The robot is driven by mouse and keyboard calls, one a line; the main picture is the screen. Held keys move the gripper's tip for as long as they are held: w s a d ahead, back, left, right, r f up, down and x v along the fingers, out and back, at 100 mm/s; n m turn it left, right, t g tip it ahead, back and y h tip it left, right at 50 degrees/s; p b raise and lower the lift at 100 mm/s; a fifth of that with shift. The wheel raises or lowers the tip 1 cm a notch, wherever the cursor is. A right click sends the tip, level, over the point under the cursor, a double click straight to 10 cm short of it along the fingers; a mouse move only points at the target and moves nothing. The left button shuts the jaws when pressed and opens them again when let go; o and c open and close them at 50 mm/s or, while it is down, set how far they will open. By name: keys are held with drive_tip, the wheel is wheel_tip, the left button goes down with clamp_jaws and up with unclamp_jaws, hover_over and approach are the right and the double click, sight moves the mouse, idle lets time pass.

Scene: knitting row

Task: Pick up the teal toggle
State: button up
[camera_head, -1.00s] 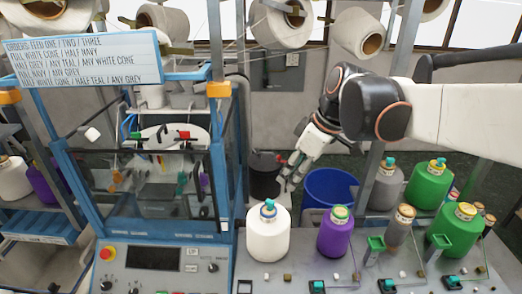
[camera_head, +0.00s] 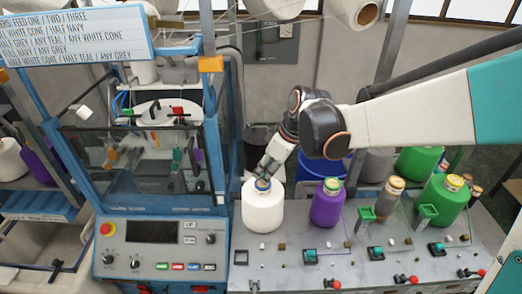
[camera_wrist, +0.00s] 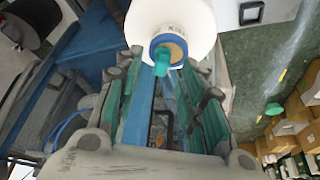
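A white cone (camera_head: 263,210) with a blue ring (camera_head: 262,184) round its top stands on the grey bench. In the wrist view the teal toggle (camera_wrist: 162,60) sticks up from the ringed top of this white cone (camera_wrist: 170,22). My gripper (camera_head: 265,172) is just above the cone's top in the head view and mostly hides the toggle there. In the wrist view my gripper (camera_wrist: 163,68) is open, with one finger on each side of the toggle. I cannot tell whether either finger touches it.
A purple cone (camera_head: 328,204), a grey-brown cone (camera_head: 390,196) and a green cone (camera_head: 443,203) stand to the right. A blue-framed machine (camera_head: 214,170) stands close on the left.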

drive_tip(key=shift+x, duration=0.9)
drive_tip(key=shift+s, duration=0.1)
drive_tip(key=c, duration=0.7)
drive_tip(key=shift+c, duration=0.2)
wheel_tip(320, 180, up, 20)
drive_tip(key=shift+s+r+b, duration=0.1)
drive_tip(key=shift+b, duration=0.75)
